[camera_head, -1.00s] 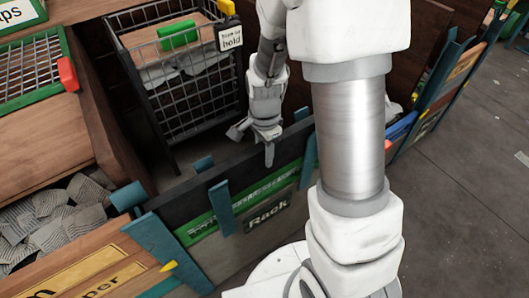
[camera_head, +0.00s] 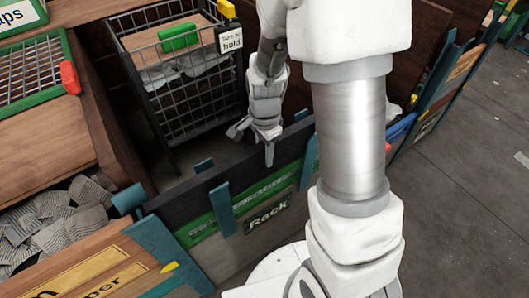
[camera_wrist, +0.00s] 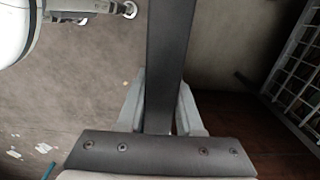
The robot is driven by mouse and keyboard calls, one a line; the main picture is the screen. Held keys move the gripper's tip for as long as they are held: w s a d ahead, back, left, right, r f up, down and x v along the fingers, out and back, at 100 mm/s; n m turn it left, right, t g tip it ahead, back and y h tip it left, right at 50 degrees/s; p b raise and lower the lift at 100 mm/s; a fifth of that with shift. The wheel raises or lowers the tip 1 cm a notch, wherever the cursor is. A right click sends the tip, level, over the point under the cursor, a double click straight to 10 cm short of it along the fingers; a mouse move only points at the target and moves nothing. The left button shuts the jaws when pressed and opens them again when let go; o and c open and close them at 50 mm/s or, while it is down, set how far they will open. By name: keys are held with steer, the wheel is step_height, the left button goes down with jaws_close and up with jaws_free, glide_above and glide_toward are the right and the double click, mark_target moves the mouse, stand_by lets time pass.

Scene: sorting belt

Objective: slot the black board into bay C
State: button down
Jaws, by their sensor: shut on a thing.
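My gripper (camera_head: 257,140) points down at the top of the black board (camera_head: 180,207) in the head view. The board is upright and long, its dark upper edge running behind teal posts (camera_head: 222,208) at a panel marked "Rack" (camera_head: 268,214). In the wrist view the board (camera_wrist: 168,55) is a dark strip passing between my two fingers (camera_wrist: 162,110), which are shut on it. No bay letter is readable. The board's lower edge is hidden, so I cannot tell how deep it sits.
A black wire cart (camera_head: 190,105) with a "Turn to hold" sign (camera_head: 231,40) stands behind the board. Bins of grey scraps (camera_head: 55,215) are at the left. Another teal-posted panel (camera_head: 440,90) is at the right, with open floor (camera_head: 470,190) beyond.

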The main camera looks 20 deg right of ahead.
step_height(320, 180, up, 19)
steer(key=p, duration=1.5)
steer(key=shift+p, duration=0.35)
steer(key=shift+s, duration=0.15)
